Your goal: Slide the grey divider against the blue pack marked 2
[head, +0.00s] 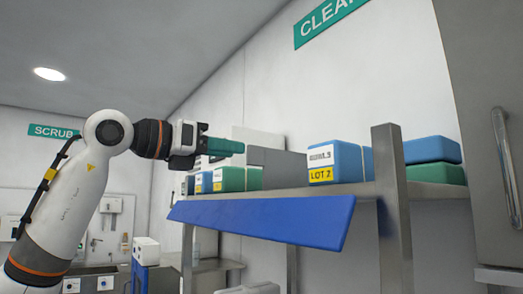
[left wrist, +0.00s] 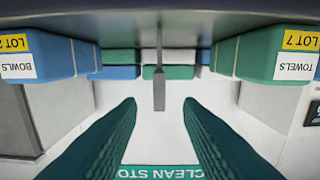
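The grey divider (head: 280,168) stands upright on the shelf between the packs. In the left wrist view, which is upside down, the divider (left wrist: 159,92) is seen edge-on, with a gap to the packs on both sides. The blue pack marked LOT 2 (head: 345,160) is right of the divider in the head view; it is at the left in the left wrist view (left wrist: 50,57). My left gripper (head: 235,147) is open in front of the shelf. Its teal fingers (left wrist: 160,105) are spread to either side of the divider's line, apparently short of it. My right gripper is not in view.
A green pack marked LOT 7 (left wrist: 270,52) is on the divider's other side. More blue and green packs (left wrist: 122,72) stand behind. The shelf has a blue front panel (head: 262,218) and a metal post (head: 391,200). Stacked packs (head: 433,150) lie at the right.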

